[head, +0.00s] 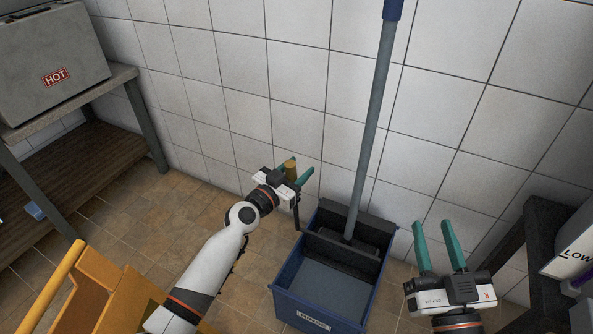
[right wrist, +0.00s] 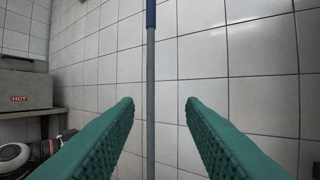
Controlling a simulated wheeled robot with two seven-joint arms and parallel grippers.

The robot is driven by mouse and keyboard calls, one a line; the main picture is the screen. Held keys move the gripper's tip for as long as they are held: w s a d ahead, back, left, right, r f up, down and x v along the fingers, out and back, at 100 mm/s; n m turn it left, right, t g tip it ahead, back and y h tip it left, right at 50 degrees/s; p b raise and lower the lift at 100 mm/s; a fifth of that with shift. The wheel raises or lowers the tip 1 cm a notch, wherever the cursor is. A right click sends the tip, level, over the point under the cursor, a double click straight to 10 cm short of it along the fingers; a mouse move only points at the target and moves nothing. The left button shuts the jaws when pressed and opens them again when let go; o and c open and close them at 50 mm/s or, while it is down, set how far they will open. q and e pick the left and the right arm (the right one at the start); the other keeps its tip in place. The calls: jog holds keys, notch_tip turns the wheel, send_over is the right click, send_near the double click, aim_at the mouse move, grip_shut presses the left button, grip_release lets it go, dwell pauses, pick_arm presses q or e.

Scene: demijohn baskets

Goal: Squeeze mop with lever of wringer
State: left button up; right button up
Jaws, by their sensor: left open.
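The mop (head: 369,120) stands nearly upright, its grey pole topped by a blue grip, its lower end in the dark wringer (head: 346,251) on the blue bucket (head: 325,290). The mop head is hidden. The wringer's lever (head: 297,212) rises at the bucket's left, with a brownish handle (head: 291,169) at its top. My left gripper (head: 300,167) is open, with its green fingers at this handle; contact cannot be told. My right gripper (head: 435,223) is open and empty, right of the pole. In the right wrist view the pole (right wrist: 151,100) shows between its fingers, farther off.
A tiled wall is close behind the bucket. A shelf (head: 122,78) with a grey box marked HOT (head: 50,60) stands left. A yellow-orange cart (head: 125,305) is at lower left. A dark stand (head: 545,220) with a white container (head: 575,255) is at right.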

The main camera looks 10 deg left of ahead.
pick_arm(q)
grip_shut()
